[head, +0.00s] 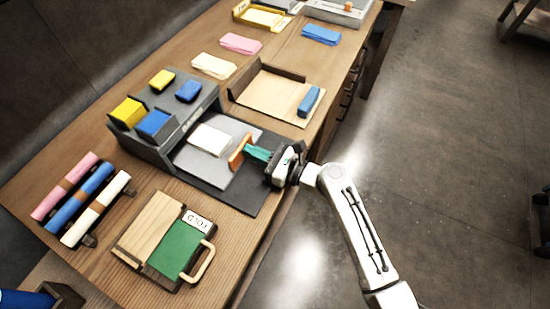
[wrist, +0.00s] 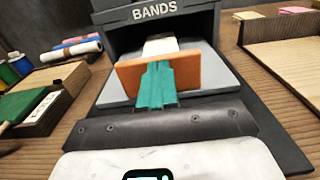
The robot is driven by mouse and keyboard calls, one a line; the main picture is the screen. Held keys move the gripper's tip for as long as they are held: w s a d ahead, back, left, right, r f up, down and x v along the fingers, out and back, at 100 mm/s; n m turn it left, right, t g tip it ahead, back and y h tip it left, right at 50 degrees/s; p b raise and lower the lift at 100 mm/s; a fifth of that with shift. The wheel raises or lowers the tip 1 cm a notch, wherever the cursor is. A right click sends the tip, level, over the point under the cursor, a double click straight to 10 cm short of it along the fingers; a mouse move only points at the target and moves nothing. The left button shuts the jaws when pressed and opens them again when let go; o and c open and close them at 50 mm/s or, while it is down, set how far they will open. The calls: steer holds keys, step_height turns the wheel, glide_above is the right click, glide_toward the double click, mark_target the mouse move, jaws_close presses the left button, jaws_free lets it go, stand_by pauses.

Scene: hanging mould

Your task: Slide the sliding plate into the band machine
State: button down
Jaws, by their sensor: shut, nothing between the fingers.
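The sliding plate is light grey (head: 222,170) with an upright orange front piece (head: 236,152) and a white stack (head: 210,139) on it. It lies on the dark base in front of the band machine (head: 180,128), a dark grey housing marked BANDS in the wrist view (wrist: 155,12). The plate's far end is at the machine's mouth; how far it reaches inside is hidden. My gripper (head: 251,154) has its teal fingers shut and empty. In the wrist view the fingertips (wrist: 158,68) are at the near face of the orange piece (wrist: 187,72), seemingly touching it.
Yellow and blue blocks (head: 155,123) sit on top of the machine. A wooden board with a green panel (head: 178,247) lies nearer, and coloured rolls (head: 92,205) lie left. A wooden tray (head: 268,92) stands beyond the machine. The table's right edge runs under my arm.

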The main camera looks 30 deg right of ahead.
mark_target(222, 143)
steer(key=x, duration=0.9)
steer(key=shift+w, duration=0.1)
steer(key=shift+w+a+r, duration=0.1)
steer(key=shift+w+a, duration=0.2)
steer(key=shift+w+r, duration=0.1)
